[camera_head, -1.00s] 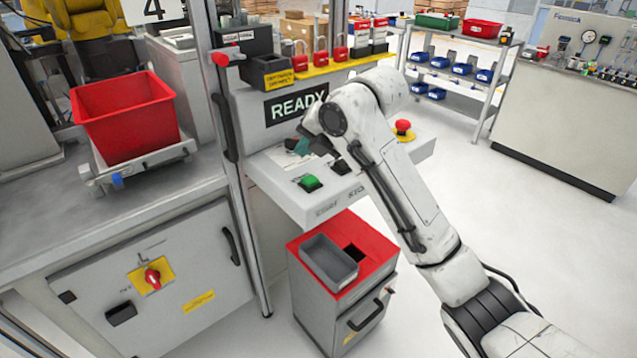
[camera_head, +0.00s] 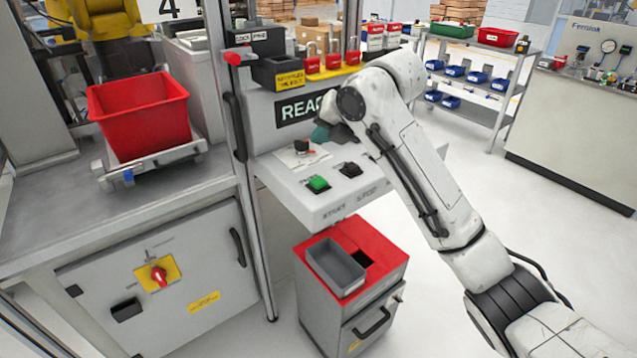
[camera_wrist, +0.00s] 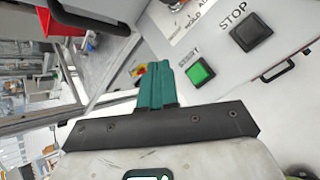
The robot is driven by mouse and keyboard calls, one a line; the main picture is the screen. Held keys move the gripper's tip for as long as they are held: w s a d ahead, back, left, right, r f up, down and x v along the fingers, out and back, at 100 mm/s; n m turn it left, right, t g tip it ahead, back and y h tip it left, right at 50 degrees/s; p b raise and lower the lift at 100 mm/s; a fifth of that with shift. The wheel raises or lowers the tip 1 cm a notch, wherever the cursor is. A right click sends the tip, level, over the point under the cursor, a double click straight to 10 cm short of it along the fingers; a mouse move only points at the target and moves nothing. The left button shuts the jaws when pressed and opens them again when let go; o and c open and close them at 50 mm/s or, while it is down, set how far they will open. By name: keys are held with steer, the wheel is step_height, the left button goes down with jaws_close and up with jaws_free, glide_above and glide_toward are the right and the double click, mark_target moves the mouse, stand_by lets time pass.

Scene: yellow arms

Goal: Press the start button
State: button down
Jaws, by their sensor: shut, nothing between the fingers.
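The green square start button (camera_head: 318,184) sits on the sloped grey control panel (camera_head: 292,192), left of the dark stop button (camera_head: 350,170). In the wrist view the green button (camera_wrist: 200,72) is just right of my fingertips, and the dark button (camera_wrist: 251,32) with the word STOP is farther right. My gripper (camera_head: 320,133) is above the back of the panel in the head view, partly hidden by my wrist. Its teal fingers (camera_wrist: 155,68) are shut and empty in the wrist view. They appear apart from the green button.
A dark rotary switch (camera_head: 302,147) stands on the panel behind the green button. A READY display (camera_head: 297,108) and red padlocks (camera_head: 312,64) are behind it. A metal post (camera_head: 246,165) rises at left. A red-topped cabinet (camera_head: 381,243) stands below.

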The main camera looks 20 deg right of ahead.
mark_target(322, 182)
step_height(322, 182, down, 8)
steer(key=b, duration=0.4)
steer(key=shift+r, duration=0.25)
stand_by(1.6)
steer(key=shift+f+b, duration=0.4)
steer(key=shift+f, duration=0.5)
stand_by(0.9)
steer(key=shift+r, duration=0.15)
steer(key=shift+r+p, duration=0.4)
steer(key=shift+r, duration=0.35)
steer(key=shift+r+p, duration=1.75)
steer(key=shift+r, duration=0.8)
